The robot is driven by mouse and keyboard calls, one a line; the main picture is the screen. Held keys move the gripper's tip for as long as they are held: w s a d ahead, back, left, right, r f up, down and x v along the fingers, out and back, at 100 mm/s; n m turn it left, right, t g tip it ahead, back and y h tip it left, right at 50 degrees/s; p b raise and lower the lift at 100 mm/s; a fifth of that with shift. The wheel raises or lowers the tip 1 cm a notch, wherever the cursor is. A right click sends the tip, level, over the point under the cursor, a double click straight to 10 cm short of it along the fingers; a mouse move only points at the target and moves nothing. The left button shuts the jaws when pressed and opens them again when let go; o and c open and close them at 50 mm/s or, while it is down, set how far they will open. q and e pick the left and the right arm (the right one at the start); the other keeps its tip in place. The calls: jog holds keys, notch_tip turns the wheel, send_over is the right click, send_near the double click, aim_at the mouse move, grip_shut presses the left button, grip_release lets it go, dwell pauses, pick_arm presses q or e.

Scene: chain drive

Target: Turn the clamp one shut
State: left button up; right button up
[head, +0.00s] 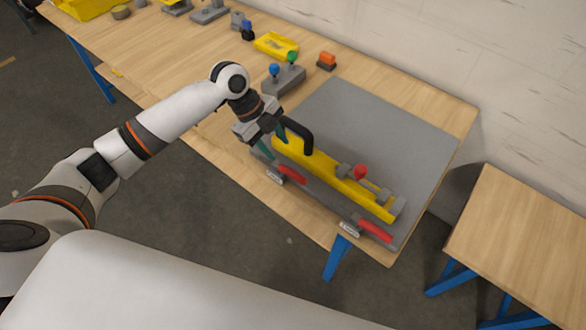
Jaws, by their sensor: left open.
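Two clamps with red handles sit along the front edge of the grey mat (340,105). The left clamp (292,175) and the right clamp (375,231) each have a small white label beside them, too small to read. The red handles appear to lie low along the edge. A long yellow bar (335,176) with a black handle (301,134) lies behind the clamps. My left gripper (272,143) is open, pointing down at the bar's left end, behind and left of the left clamp. I cannot tell whether it touches anything. My right gripper is out of view.
A grey block (284,80) with blue and green knobs, an orange-topped block (327,61) and a yellow tray (276,44) stand behind my gripper. A red knob (360,172) rises beside the bar. A second table (525,230) is at right. The mat's back is clear.

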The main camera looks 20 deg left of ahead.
aim_at(296, 175)
pick_arm(q)
jog(key=p+x, duration=0.2)
jog(key=x, duration=0.8)
jog(key=shift+d, duration=0.15)
jog(key=shift+x, duration=0.8)
jog(key=shift+c, duration=0.3)
grip_shut()
